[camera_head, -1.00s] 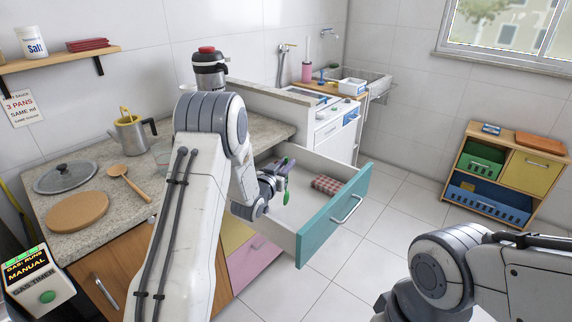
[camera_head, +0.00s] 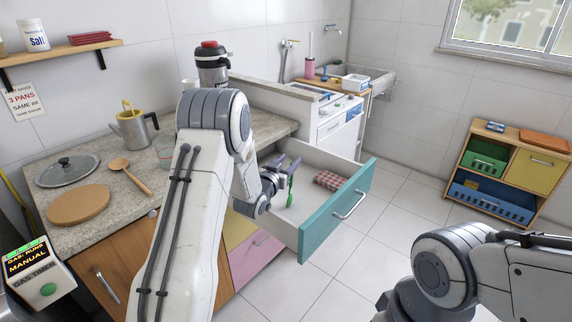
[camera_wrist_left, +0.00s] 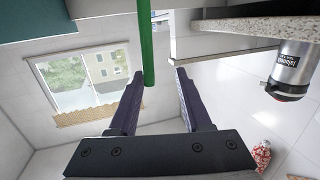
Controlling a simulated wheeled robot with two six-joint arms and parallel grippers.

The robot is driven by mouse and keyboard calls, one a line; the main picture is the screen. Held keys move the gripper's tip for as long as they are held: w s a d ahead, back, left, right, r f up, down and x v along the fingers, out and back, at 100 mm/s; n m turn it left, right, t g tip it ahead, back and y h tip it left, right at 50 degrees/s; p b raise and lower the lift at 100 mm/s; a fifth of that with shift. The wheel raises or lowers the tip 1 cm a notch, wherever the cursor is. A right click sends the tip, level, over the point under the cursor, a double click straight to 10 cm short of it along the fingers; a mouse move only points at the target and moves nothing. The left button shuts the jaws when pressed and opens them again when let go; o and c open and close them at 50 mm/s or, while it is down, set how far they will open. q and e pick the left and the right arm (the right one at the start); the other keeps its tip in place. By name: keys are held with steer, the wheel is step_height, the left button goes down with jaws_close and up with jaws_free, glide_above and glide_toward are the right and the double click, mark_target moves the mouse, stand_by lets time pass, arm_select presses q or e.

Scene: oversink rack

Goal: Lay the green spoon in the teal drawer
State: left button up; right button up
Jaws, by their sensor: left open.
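The teal drawer (camera_head: 338,218) is pulled open and has pale inner walls. My left gripper (camera_head: 286,164) is over the drawer, open, with its dark purple fingers spread. The green spoon (camera_head: 291,188) shows upright just at the fingertips, inside the drawer's outline. I cannot tell whether the spoon touches the drawer floor. My right gripper is not visible.
A red checked cloth (camera_head: 329,180) lies in the drawer toward its front. The stone counter (camera_head: 110,215) holds a wooden spoon (camera_head: 130,175), a round board (camera_head: 78,205), a pan lid (camera_head: 68,171) and a pot (camera_head: 134,128). Pink and yellow fronts are below the drawer.

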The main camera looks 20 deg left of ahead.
arm_select(q)
steer(key=shift+r+p, duration=0.85)
steer(key=s+a+b, duration=0.1)
steer(key=s+b, duration=0.1)
steer(key=s, duration=1)
steer(key=s+d+f+m+g, duration=0.1)
steer(key=s+d+g, duration=0.15)
steer(key=d, duration=0.25)
steer(key=s+d+m+g+h, duration=0.1)
steer(key=s+d+g, duration=0.15)
steer(key=d, duration=0.25)
steer(key=s+d+f+m+g, duration=0.1)
steer(key=s+d+g, duration=0.15)
steer(key=d, duration=0.35)
steer(key=s+d+m+g, duration=0.1)
steer(key=s+g, duration=0.2)
steer(key=s, duration=0.5)
steer(key=s+d+r+m+g+y, duration=0.1)
steer(key=s+d+g, duration=0.1)
steer(key=s, duration=0.7)
steer(key=s+d+r+m+g, duration=0.1)
steer(key=s+g, duration=0.3)
steer(key=s, duration=0.5)
steer(key=shift+s+d+g, duration=0.15)
steer(key=shift+d+g, duration=0.2)
steer(key=shift+d, duration=0.4)
